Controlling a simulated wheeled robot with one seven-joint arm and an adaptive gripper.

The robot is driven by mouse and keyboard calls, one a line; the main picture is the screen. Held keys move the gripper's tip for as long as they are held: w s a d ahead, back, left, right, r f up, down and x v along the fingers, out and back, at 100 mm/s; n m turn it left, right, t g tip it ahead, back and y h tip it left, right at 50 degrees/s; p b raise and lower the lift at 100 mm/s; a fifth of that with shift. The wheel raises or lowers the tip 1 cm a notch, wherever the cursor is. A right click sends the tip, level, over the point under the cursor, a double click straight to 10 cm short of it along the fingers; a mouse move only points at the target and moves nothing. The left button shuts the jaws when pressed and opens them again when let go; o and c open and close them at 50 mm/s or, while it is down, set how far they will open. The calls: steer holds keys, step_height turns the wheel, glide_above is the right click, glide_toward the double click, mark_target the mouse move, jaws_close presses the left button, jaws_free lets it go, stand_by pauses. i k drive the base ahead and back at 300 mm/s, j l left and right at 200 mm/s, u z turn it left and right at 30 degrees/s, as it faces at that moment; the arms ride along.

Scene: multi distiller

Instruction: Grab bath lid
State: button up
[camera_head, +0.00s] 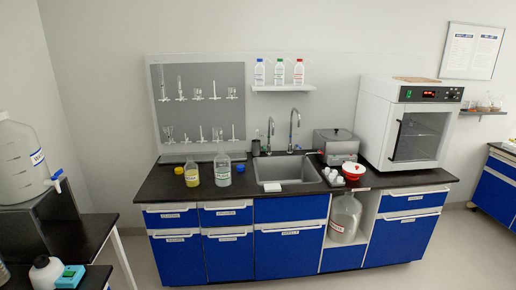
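A small grey metal box that looks like the bath (341,148) stands on the dark counter between the sink and the white oven. Its flat top, which appears to be the lid (334,134), seems to be in place on it. A handle or knob on the lid is too small to make out clearly. My gripper is not in view.
A red-and-white bowl (353,170) and small white cups stand in front of the bath. The sink (288,172) with tall faucets is at its left, the white oven (407,125) close at its right. Bottles (222,168) stand further left. The floor before the cabinets is clear.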

mark_target(335, 134)
steer(key=i+z, duration=0.35)
steer(key=i, duration=0.2)
steer(key=i+z, duration=0.3)
steer(key=i, duration=0.3)
steer(key=i+j+z, duration=0.35)
steer(key=i, duration=0.2)
steer(key=i+l+z, duration=0.15)
steer(key=i, duration=0.8)
steer(key=i+u, duration=0.4)
steer(key=i+l+u, duration=0.2)
steer(key=i+u, duration=0.2)
